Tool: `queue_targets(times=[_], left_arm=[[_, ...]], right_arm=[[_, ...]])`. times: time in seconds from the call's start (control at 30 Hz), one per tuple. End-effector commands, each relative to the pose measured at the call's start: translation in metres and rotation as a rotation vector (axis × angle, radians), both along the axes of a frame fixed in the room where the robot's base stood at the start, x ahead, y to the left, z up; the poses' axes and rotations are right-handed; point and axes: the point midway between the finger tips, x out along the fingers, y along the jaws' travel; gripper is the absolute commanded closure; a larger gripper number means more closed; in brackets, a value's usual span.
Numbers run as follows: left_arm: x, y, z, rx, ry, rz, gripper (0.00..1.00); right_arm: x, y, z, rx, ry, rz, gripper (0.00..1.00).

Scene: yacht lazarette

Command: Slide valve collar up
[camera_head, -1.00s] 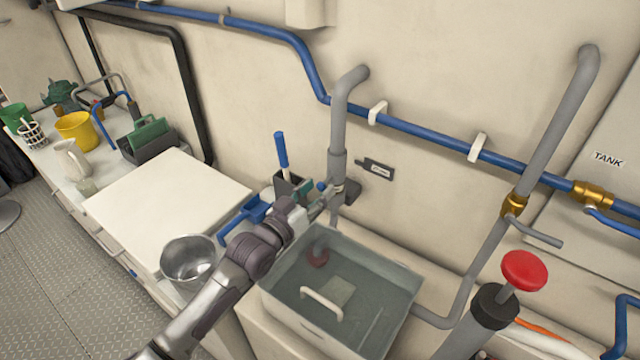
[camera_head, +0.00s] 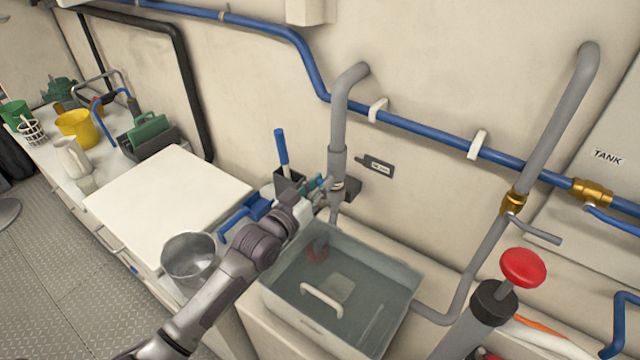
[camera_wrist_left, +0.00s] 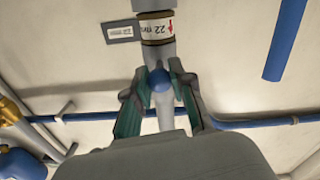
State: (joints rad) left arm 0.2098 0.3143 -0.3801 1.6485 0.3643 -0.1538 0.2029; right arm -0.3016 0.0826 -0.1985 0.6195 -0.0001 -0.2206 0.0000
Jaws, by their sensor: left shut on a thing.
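The valve collar (camera_wrist_left: 155,28) shows in the wrist view as a white band with a "22 mm" label, a red arrow and a brass ring, around the grey pipe. My left gripper (camera_head: 322,188) is at the pipe just below the collar. In the wrist view its teal-padded fingers (camera_wrist_left: 158,85) are closed around a blue knob (camera_wrist_left: 160,78) in front of the pipe. My right gripper is out of view.
A tagged dark plate (camera_head: 375,167) is on the wall beside the pipe. A blue pipe (camera_head: 430,130) crosses the wall behind. A metal pot (camera_head: 190,262) and a white board (camera_head: 165,205) are at left. A red-knobbed pump (camera_head: 522,268) stands at right.

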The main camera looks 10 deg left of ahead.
Motion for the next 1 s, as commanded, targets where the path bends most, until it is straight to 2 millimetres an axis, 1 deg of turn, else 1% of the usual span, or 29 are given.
queue_targets(times=[0.07, 0.17, 0.27, 0.4, 0.5, 0.6, 0.87, 0.9, 0.97, 1.0], left_arm=[[0.0, 0.0, 0.0, 0.0, 0.0, 0.0, 1.0], [0.0, 0.0, 0.006, 0.0, 0.0, 0.0, 1.0], [0.0, 0.0, 0.02, 0.001, -0.001, 0.0, 1.0], [0.0, 0.0, 0.047, 0.0, -0.002, 0.0, 1.0], [0.0, 0.0, 0.062, 0.001, -0.002, 0.0, 1.0], [0.0, 0.0, 0.066, 0.001, 0.0, 0.0, 1.0], [0.0, 0.0, 0.063, 0.001, -0.001, 0.0, 1.0], [0.0, 0.0, 0.063, 0.001, -0.001, 0.0, 0.72], [0.0, 0.0, 0.063, 0.001, -0.001, 0.0, 0.62], [0.0, 0.0, 0.063, 0.001, -0.001, 0.0, 0.56]], right_arm=[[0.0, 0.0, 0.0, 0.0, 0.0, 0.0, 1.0], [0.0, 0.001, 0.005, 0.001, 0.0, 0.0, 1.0], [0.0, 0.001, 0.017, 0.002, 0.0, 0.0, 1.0], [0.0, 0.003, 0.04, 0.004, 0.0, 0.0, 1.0], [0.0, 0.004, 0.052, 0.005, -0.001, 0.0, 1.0], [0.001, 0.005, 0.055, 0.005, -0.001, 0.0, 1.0], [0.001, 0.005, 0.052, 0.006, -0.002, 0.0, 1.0], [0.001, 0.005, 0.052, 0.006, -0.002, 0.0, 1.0], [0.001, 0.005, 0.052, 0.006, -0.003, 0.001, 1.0], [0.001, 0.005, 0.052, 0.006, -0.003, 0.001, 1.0]])
